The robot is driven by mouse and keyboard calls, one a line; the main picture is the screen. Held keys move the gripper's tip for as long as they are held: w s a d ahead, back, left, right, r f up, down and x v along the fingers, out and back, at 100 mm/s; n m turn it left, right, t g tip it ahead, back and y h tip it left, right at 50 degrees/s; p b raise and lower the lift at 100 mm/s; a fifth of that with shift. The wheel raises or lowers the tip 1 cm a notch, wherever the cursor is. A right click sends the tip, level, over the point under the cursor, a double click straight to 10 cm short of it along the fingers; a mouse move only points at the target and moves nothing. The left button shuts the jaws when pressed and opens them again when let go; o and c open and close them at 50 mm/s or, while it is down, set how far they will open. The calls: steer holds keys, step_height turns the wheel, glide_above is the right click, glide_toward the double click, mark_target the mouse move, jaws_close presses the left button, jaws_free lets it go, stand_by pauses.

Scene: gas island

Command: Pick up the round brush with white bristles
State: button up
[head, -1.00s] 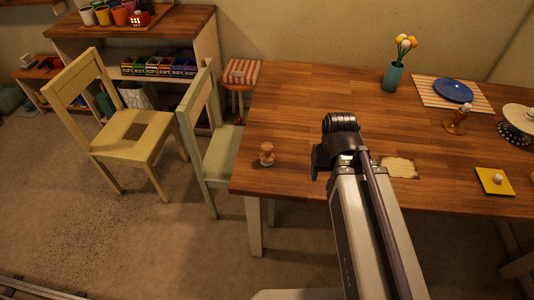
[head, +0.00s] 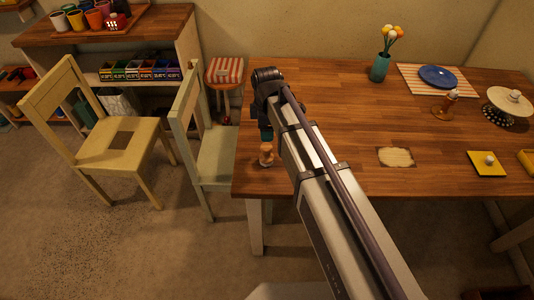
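A small round wooden piece with a knob on top (head: 266,154) stands upright near the left front edge of the wooden table (head: 340,100). It looks like the round brush, but its bristles are too small to make out. My arm reaches in from the lower right, and its wrist is just behind this piece. My gripper (head: 265,133) shows only as a dark and teal bit below the wrist, close to the wooden knob. I cannot tell whether it touches it, and its fingers are hidden.
A paper-like patch (head: 396,157), a yellow square (head: 487,164), an amber bottle (head: 446,104), a pale round stand (head: 508,103), a blue plate (head: 438,76) and a teal vase (head: 380,68) are further right. A green chair (head: 215,155) stands close to the table's left edge.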

mark_target(266, 146)
steer(key=shift+d, duration=0.1)
step_height(266, 146, down, 6)
steer(key=b, duration=0.5)
steer(key=shift+s+r+b, duration=0.1)
steer(key=shift+r+b, duration=0.05)
steer(key=shift+b, duration=0.25)
step_height(266, 146, down, 5)
steer(key=b, duration=0.5)
steer(key=shift+s+f, duration=0.15)
steer(key=shift+f, duration=0.05)
steer(key=shift+r, duration=0.2)
steer(key=c, duration=1)
step_height(266, 146, up, 10)
steer(key=p, duration=1)
steer(key=shift+r, duration=0.15)
